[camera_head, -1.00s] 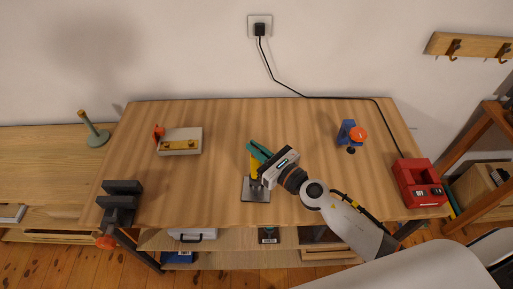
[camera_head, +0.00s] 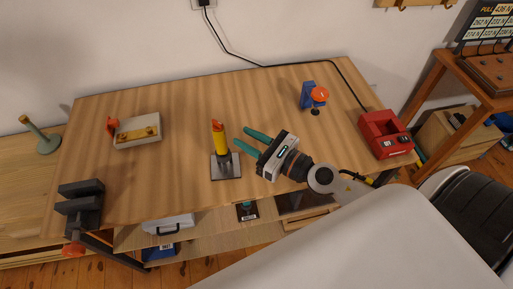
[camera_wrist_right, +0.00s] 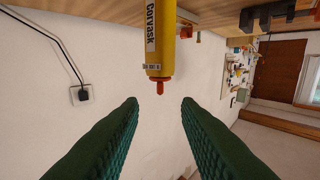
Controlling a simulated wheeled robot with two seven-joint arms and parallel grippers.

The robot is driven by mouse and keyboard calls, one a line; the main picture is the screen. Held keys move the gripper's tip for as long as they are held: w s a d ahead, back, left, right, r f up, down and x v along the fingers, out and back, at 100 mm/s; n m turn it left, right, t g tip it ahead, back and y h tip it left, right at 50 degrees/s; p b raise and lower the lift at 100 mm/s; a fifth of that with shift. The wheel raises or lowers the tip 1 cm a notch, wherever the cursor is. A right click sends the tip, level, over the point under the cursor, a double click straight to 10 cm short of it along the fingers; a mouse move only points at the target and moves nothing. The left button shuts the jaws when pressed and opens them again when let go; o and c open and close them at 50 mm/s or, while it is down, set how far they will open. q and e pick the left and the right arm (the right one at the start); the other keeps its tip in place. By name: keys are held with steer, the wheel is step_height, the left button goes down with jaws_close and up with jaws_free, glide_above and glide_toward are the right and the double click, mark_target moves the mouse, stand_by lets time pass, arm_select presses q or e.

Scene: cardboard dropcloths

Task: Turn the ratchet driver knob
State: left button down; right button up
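A yellow upright driver (camera_head: 220,139) with an orange-red tip (camera_head: 217,125) stands on a grey metal plate (camera_head: 226,171) near the middle of the bench. My right gripper (camera_head: 242,137) is open and empty, just right of the driver, its teal fingers pointing toward it and apart from it. The right wrist view shows the yellow body (camera_wrist_right: 160,40), with a label, and its red end (camera_wrist_right: 160,87), lined up between the open fingertips (camera_wrist_right: 160,104) and just beyond them. My left gripper is not in view.
A beige box (camera_head: 139,130) with an orange knob is at the left, a dark vise (camera_head: 80,205) at the front left. A blue tool with an orange disc (camera_head: 309,95) is at the back right, a red charger (camera_head: 386,135) at the right. Bench between is clear.

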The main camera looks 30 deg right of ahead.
steer(key=shift+b+v, duration=0.45)
steer(key=shift+v, duration=0.75)
